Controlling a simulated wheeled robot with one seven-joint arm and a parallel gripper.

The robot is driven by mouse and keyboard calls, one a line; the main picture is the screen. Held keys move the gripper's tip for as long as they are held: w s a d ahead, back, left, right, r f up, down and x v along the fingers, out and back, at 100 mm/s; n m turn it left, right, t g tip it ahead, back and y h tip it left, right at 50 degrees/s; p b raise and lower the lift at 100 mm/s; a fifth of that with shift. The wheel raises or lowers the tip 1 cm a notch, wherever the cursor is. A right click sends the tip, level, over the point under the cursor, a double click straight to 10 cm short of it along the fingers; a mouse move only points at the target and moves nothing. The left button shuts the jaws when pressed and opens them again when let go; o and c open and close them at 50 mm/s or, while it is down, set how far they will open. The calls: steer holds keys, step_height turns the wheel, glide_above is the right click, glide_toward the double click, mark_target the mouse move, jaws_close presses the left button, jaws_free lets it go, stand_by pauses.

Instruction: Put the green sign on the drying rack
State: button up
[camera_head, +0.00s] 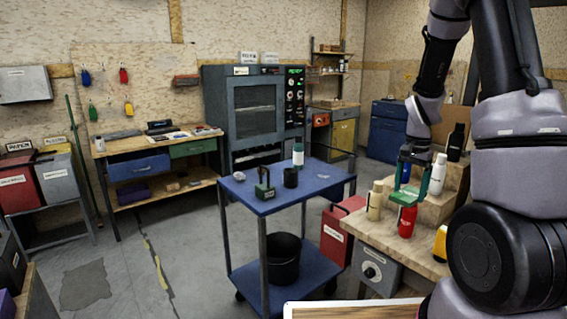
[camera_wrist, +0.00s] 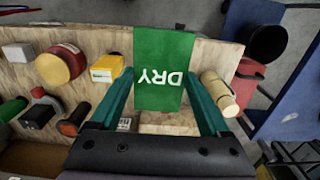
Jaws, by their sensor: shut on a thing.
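The green sign (camera_wrist: 164,60), lettered DRY, is held between the two teal fingers of my gripper (camera_wrist: 160,85) in the wrist view. Its lettering appears upside down there. In the head view my gripper (camera_head: 412,168) is above the right-hand wooden bench, with the green sign (camera_head: 404,196) just below its fingers and in line with the red bottle (camera_head: 407,222). I cannot tell whether the sign touches anything beneath it. I cannot surely pick out a drying rack in either view.
The wooden bench (camera_head: 383,242) holds a beige bottle (camera_head: 375,202), a stepped wooden stand (camera_head: 436,208) with bottles, and a yellow item (camera_head: 440,243). A blue cart (camera_head: 240,188) stands left of it, with a green-based item, a black cup and a bottle on top. Open floor lies further left.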

steer(key=w+a+f+n, duration=0.5)
steer(key=a+f+n, duration=0.3)
steer(key=f+n, duration=0.1)
steer(key=shift+w+n, duration=0.15)
steer(key=shift+n, duration=0.55)
steer(key=shift+a, duration=0.1)
